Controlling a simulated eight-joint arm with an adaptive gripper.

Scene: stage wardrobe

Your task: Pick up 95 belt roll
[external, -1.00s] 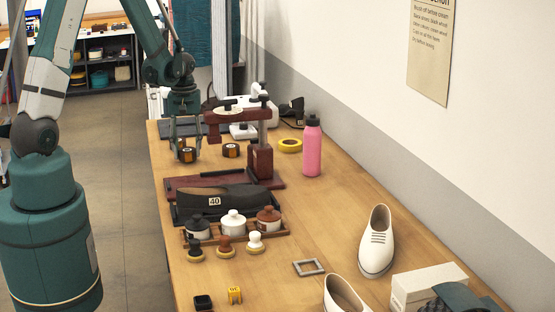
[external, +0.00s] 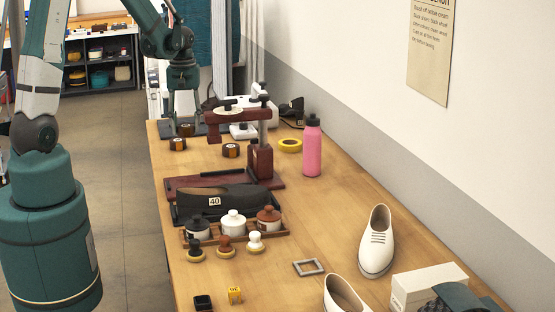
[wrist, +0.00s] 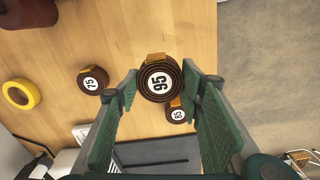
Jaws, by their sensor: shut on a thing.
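The 95 belt roll (wrist: 159,80) is a dark brown coil with a tan band and a white label. It sits between the fingertips of my gripper (wrist: 159,78) in the wrist view. In the external view, my gripper (external: 186,127) points down at the far left of the table, with the roll (external: 186,130) low between its fingers. The gripper is shut on this roll, which appears raised off the table. An 85 roll (wrist: 176,114) lies beyond it, partly hidden by the held roll and a finger. A 75 roll (wrist: 92,80) lies to the left.
A dark red press (external: 262,165) stands close to the right of the rolls. A yellow ring (external: 289,145) and a pink bottle (external: 312,150) are farther right. A dark flat tray (wrist: 150,152) lies near the far end. The table's edge runs just beside my gripper.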

